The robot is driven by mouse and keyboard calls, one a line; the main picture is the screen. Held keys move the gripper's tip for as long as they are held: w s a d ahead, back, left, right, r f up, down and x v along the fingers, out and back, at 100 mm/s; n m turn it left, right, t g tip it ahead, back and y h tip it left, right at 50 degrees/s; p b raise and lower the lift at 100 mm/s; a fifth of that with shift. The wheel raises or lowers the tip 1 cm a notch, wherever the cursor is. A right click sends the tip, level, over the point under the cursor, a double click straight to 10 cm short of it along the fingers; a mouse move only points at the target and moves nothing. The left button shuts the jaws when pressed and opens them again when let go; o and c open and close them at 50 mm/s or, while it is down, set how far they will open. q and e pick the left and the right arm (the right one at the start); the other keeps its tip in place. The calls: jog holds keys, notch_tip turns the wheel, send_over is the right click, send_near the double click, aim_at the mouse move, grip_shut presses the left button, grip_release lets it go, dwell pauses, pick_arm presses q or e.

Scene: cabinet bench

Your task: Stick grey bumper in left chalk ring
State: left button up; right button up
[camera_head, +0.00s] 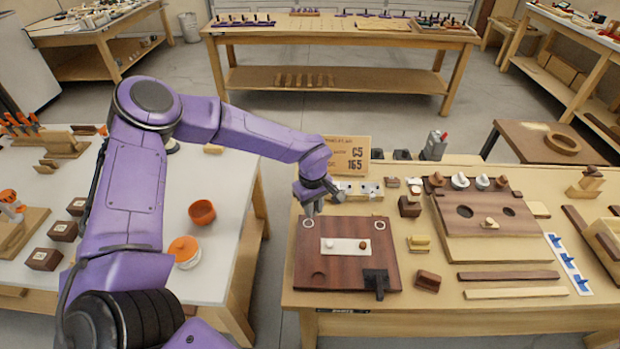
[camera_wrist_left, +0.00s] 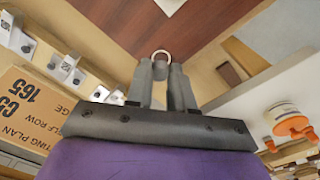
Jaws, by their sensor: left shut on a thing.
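The dark wooden panel (camera_head: 345,273) lies on the bench, with the left chalk ring (camera_head: 308,224) near its far left corner and the right chalk ring (camera_head: 380,225) near its far right corner. A white strip (camera_head: 345,246) on the panel carries a brown bumper (camera_head: 363,245). My left gripper (camera_head: 311,211) is just above and behind the left ring, pointing down. In the left wrist view my left gripper (camera_wrist_left: 163,68) is shut on a small grey piece, likely the grey bumper, mostly hidden by the fingers. The left chalk ring (camera_wrist_left: 161,53) shows just beyond the fingertips. My right gripper is not seen.
A black clamp (camera_head: 376,282) grips the panel's near edge. A cardboard sign (camera_head: 348,154) and white hook plates (camera_head: 358,190) stand behind the panel. A yellow block (camera_head: 419,243) and a brown block (camera_head: 427,281) lie to its right.

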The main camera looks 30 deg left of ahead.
pick_arm(q)
jog(key=a+r+n, duration=0.1)
jog(key=a+n, duration=0.1)
jog(key=b, duration=0.4)
send_over(309, 223)
notch_tip(309, 223, down, 6)
jog(key=shift+s+a+r, duration=0.1)
jog(key=shift+r, duration=0.15)
jog(key=shift+f+b, duration=0.55)
jog(key=shift+f, duration=0.15)
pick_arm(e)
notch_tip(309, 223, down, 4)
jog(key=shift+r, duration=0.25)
pick_arm(q)
jog(key=shift+p, duration=0.35)
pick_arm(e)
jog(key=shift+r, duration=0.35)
pick_arm(q)
jog(key=shift+c, duration=0.2)
grip_shut()
jog(key=shift+f+b, duration=0.3)
jog(key=shift+f, duration=0.05)
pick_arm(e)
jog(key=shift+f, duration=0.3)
